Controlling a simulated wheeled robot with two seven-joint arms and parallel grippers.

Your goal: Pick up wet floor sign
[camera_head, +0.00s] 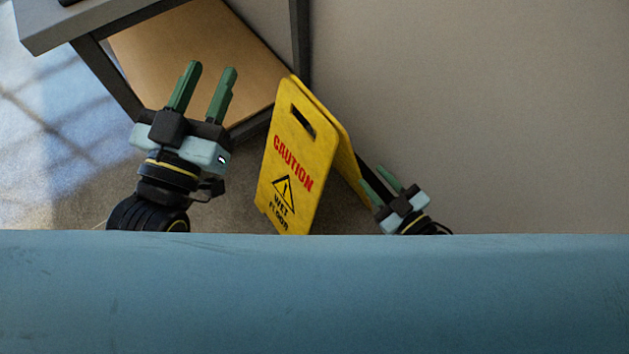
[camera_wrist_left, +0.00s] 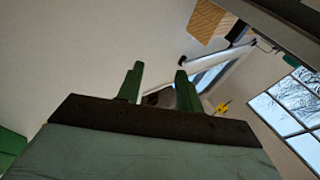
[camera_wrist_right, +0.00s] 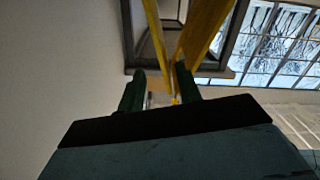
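The yellow wet floor sign (camera_head: 285,160) stands upright as a folded A-frame in the middle of the head view, with a slot-shaped handle hole near its top. My left gripper (camera_head: 207,85) is open and empty, to the left of the sign and apart from it. My right gripper (camera_head: 380,183) is open, low beside the sign's right panel. In the right wrist view the sign's yellow panels (camera_wrist_right: 203,35) rise just beyond the fingertips of my right gripper (camera_wrist_right: 158,88). I cannot tell whether a finger touches the sign. In the left wrist view my left gripper (camera_wrist_left: 158,85) has nothing between its fingers.
A table with a grey top (camera_head: 75,25) and dark legs stands at the upper left, with a tan board (camera_head: 195,55) under it. A plain wall (camera_head: 480,110) is close behind and right of the sign. A blue surface (camera_head: 310,295) fills the bottom of the head view.

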